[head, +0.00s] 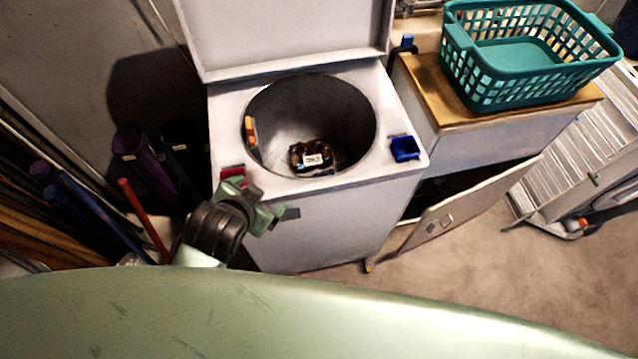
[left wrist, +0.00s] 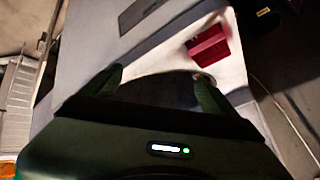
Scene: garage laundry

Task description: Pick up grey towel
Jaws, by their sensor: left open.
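I cannot make out a grey towel in either view. A white top-loading washer (head: 335,225) stands open in the head view, its lid raised at the back. In its round drum (head: 345,110) lies a small dark brown bundle (head: 312,157) with a white label, and an orange item (head: 250,132) is at the drum's left wall. My left gripper (head: 268,216) is outside the drum, at the washer's front left corner. In the left wrist view its two fingers (left wrist: 158,80) are spread apart with nothing seen between them. My right gripper is not in view.
A red item (head: 233,176) and a blue item (head: 404,148) sit on the washer's front corners. A teal basket (head: 520,70) stands on a wood-topped cabinet (head: 440,95) whose door (head: 465,205) hangs open. Dark tubes (head: 140,160) crowd the left. Floor (head: 500,280) is clear at the right.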

